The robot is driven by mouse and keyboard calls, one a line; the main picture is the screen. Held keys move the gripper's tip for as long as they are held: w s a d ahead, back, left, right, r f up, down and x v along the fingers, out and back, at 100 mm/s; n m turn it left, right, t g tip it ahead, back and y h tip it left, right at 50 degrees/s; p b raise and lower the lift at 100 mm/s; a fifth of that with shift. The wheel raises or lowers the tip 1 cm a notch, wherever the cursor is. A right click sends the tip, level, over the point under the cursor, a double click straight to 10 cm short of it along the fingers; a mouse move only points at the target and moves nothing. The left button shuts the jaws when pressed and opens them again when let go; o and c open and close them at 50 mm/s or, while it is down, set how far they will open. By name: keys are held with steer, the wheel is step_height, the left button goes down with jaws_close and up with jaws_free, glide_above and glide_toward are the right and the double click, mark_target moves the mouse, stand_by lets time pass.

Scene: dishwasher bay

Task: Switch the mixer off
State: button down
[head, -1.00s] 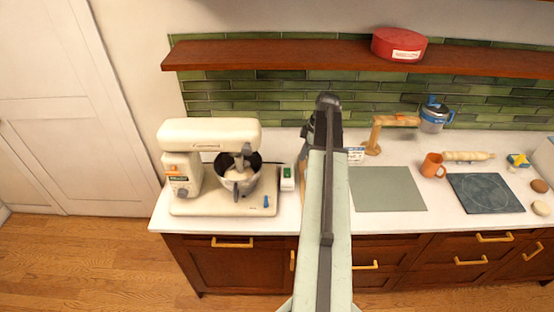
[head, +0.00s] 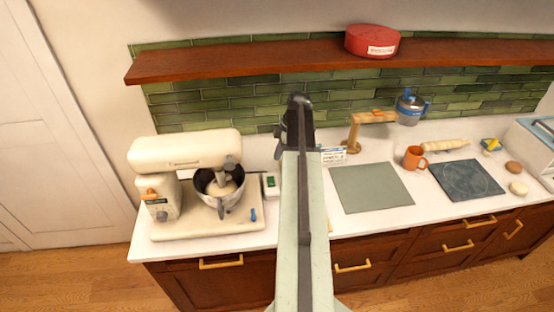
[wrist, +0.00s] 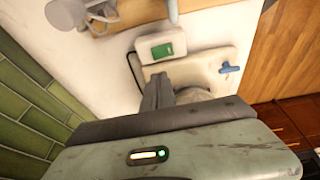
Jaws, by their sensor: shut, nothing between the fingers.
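The cream stand mixer (head: 185,150) stands at the left end of the counter, head lowered over a metal bowl (head: 232,195) with pale dough inside. An orange knob (head: 151,193) is on its left side, and a blue lever (head: 253,214) is on its base. A small white box with a green face (head: 271,185) sits just right of the mixer. In the wrist view I see this box (wrist: 160,48), the blue lever (wrist: 229,68) and part of the base. My gripper (wrist: 158,80) is shut and empty, its fingers appearing over the mixer base beside the box. Contact is unclear. The arm hides the gripper in the head view.
A grey-green mat (head: 372,188), a wooden stand (head: 353,135), an orange mug (head: 413,158) and a dark slab (head: 466,180) lie to the right. A small sign (head: 333,156) stands behind the arm. A wooden shelf (head: 240,64) holding a red tin (head: 372,41) runs above.

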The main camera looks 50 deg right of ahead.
mark_target(271, 178)
steer(key=b+x, duration=0.6)
steer(key=x, duration=0.1)
steer(key=d+b+x, duration=0.1)
steer(key=b+x, duration=0.2)
steer(key=x, duration=0.1)
steer(key=shift+s+f+b, duration=0.25)
steer(key=shift+f+b, duration=0.1)
steer(key=shift+b, duration=0.05)
steer(key=shift+f, duration=0.2)
steer(key=shift+w+f+b, duration=0.1)
steer(key=shift+f+b, duration=0.1)
steer(key=shift+b, duration=0.25)
steer(key=shift+a, duration=0.1)
steer(key=shift+s+a+r, duration=0.25)
steer(key=shift+s+a, duration=0.15)
steer(key=shift+s, duration=0.25)
